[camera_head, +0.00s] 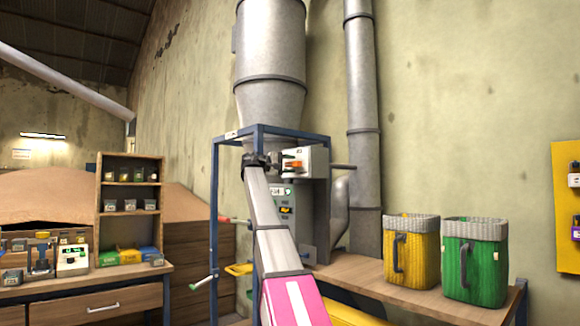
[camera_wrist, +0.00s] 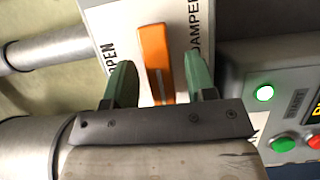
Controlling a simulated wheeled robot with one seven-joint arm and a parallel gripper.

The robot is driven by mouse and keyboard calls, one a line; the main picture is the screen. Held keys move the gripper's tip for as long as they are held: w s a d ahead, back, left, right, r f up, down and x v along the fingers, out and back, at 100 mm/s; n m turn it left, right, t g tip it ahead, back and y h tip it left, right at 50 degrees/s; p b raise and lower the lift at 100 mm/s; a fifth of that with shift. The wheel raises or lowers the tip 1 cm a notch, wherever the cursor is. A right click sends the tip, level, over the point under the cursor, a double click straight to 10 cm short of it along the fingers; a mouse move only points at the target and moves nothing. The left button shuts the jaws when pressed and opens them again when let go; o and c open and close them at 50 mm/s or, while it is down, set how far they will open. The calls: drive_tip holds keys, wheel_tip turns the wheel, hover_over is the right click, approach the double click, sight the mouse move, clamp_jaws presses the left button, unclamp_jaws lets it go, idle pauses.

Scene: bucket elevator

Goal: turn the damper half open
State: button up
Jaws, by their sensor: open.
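The damper handle is an orange lever (camera_wrist: 154,55) on a white plate (camera_wrist: 178,22) marked OPEN on one side and DAMPER on the other, in the wrist view. My gripper (camera_wrist: 158,75) is open, its two green fingers on either side of the lever with gaps visible; the lever's near end sits between them. In the head view my gripper (camera_head: 270,160) reaches up to the damper box (camera_head: 308,164) on the blue frame, and the orange lever (camera_head: 291,165) shows just right of it. My arm hides part of the machine below.
A control panel with a lit green lamp (camera_wrist: 264,93), a green button (camera_wrist: 283,144) and a red button (camera_wrist: 314,142) lies right of my gripper. Yellow (camera_head: 411,250) and green (camera_head: 474,260) baskets stand on a wooden bench. A crank handle (camera_head: 203,282) sticks out at lower left.

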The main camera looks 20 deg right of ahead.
drive_tip(key=c, duration=0.9)
drive_tip(key=m+y, duration=0.1)
drive_tip(key=m, duration=0.2)
drive_tip(key=shift+t+y, duration=0.3)
drive_tip(key=shift+t, duration=0.1)
drive_tip(key=shift+m+t+y, duration=0.5)
drive_tip(key=shift+m+y, duration=0.2)
drive_tip(key=shift+m, duration=1.3)
drive_tip(key=o, duration=0.9)
